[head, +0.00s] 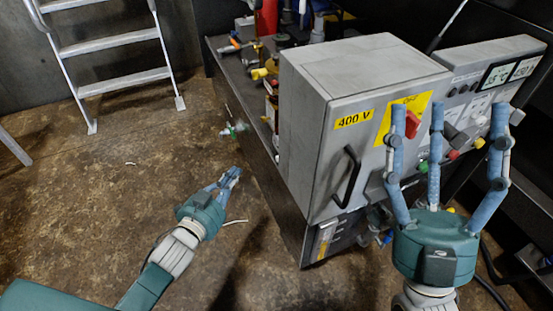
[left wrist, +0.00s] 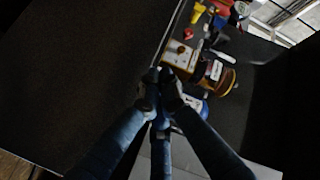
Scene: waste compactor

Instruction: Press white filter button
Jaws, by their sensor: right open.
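The control panel (head: 495,62) stands at the right in the head view, with two small displays, small dark knobs and a row of coloured buttons. I see a green button (head: 422,167) and a red button (head: 453,155) low on it. I cannot make out the white filter button; my right gripper's fingers cover part of the panel. My right gripper (head: 445,115) is open and empty, its fingers spread upward in front of the panel. My left gripper (head: 231,176) is shut and empty, low beside the bench; its fingers also meet in the left wrist view (left wrist: 160,78).
A grey 400 V cabinet (head: 338,70) with a red switch (head: 413,124) and black handle (head: 347,178) stands left of the panel. The dark bench (head: 232,75) holds tools and bottles. A ladder (head: 110,44) stands at back left. The floor at left is mostly clear.

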